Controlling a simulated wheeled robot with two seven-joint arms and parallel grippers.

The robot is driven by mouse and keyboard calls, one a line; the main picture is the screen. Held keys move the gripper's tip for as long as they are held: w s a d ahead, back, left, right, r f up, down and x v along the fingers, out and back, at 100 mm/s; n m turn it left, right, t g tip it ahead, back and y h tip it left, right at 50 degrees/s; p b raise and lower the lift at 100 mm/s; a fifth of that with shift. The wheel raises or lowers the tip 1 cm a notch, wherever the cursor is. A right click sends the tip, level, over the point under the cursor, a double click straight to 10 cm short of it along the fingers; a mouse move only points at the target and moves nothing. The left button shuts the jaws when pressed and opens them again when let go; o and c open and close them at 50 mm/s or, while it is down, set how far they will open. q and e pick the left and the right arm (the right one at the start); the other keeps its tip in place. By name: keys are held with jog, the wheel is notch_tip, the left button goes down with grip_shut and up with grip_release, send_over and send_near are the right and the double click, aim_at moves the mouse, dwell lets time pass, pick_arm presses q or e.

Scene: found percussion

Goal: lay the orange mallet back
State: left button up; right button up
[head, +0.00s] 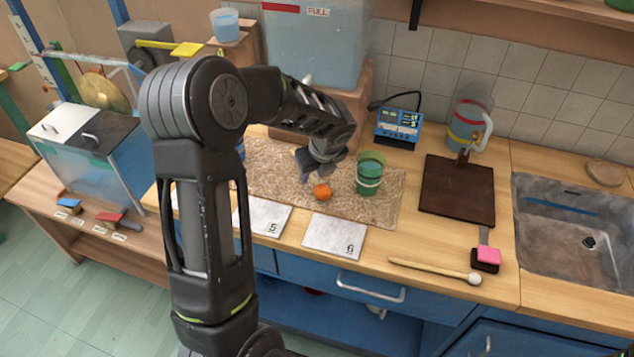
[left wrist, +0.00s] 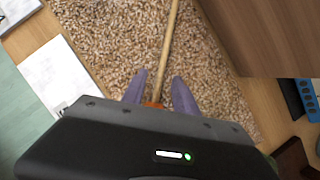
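The orange mallet shows its round orange head (head: 322,191) over the speckled beige mat (head: 385,205), just below my left gripper (head: 312,168). In the left wrist view its thin wooden handle (left wrist: 171,40) runs up across the mat (left wrist: 110,45), and a bit of orange shows at the gripper's edge. My left gripper's two fingers (left wrist: 159,92) stand on either side of the handle, with gaps visible, so it looks open. In the head view the gripper hides the handle. I cannot tell whether the mallet touches the mat. My right gripper is not in view.
A green cup (head: 369,178) stands close right of the orange head. White tiles 5 (head: 262,218) and 6 (head: 335,236) lie in front. A pale mallet (head: 430,270), a pink-topped block (head: 488,255), a dark board (head: 457,190) and the sink (head: 580,225) are to the right.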

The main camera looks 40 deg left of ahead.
pick_arm(q)
jog(key=shift+w+a+f, duration=0.1)
jog(key=shift+a+f, duration=0.15)
jog(key=shift+f, duration=0.35)
jog(key=shift+c, duration=0.3)
grip_shut()
